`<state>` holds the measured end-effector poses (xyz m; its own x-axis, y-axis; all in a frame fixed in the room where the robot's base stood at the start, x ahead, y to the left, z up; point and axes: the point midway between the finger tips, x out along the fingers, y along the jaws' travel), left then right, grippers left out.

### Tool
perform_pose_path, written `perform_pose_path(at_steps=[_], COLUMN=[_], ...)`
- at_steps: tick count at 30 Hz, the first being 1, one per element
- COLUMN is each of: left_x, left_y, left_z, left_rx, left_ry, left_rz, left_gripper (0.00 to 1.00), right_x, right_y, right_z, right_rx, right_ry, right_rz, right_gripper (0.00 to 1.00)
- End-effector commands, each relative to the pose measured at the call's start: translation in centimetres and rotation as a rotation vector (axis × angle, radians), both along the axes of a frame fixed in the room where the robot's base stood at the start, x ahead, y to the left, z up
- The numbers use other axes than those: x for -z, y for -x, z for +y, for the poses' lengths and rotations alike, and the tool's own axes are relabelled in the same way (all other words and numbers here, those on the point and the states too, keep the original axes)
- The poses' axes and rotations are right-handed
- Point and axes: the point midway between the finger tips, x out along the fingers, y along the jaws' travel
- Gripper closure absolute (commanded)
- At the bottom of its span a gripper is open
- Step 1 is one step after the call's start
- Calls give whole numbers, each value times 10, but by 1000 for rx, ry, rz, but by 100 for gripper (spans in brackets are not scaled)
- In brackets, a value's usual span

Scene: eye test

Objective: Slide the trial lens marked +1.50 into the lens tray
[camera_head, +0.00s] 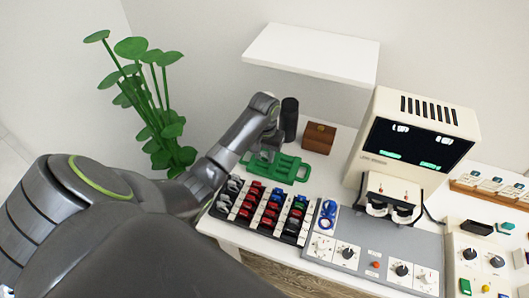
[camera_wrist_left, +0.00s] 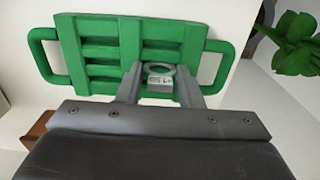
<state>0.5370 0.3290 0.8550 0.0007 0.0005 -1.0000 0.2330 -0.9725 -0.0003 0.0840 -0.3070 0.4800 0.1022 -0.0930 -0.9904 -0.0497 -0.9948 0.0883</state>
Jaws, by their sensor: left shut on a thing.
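The green lens tray (camera_head: 287,167), with slots and a loop handle at each end, lies on the white table in the head view. It fills the upper part of the left wrist view (camera_wrist_left: 129,40). My left gripper (camera_head: 266,152) is over the tray's left part in the head view. In the left wrist view the gripper (camera_wrist_left: 160,88) is shut on a small trial lens (camera_wrist_left: 161,80) with a pale ring and a grey labelled tab. The label is too small to read. The lens overlaps the tray's edge; I cannot tell whether it touches. My right gripper is not in view.
A rack of red, blue, dark and grey lenses (camera_head: 262,208) stands in front of the tray. A black cylinder (camera_head: 289,119) and brown box (camera_head: 319,137) stand behind it. A cream machine with a screen (camera_head: 418,137) and a control panel (camera_head: 372,251) are right. A shelf (camera_head: 312,52) overhangs.

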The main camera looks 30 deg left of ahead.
Motion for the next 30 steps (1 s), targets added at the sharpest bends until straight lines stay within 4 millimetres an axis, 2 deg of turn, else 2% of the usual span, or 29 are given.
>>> perform_pose_path(at_steps=[2, 3, 9, 16, 20, 23, 28, 30], left_x=[0, 0, 0, 0, -7, -21, -59, -82], left_y=[0, 0, 0, 0, 0, -1, -1, -1], left_z=[0, 0, 0, 0, 0, 0, 0, 0], left_rx=[0, 0, 0, 0, 0, 0, 1, 1], left_ry=[0, 0, 0, 0, 1, -1, -3, -1], left_rz=[0, 0, 0, 0, -1, -4, -7, -4], left_gripper=[88, 66, 42, 42, 42, 42, 42, 42], right_x=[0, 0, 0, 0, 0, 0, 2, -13], right_y=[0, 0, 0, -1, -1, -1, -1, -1], right_z=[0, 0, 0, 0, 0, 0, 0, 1], right_rx=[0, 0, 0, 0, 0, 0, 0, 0], right_ry=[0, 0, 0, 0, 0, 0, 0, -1], right_rz=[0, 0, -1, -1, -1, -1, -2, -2], right_gripper=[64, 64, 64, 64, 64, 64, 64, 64])
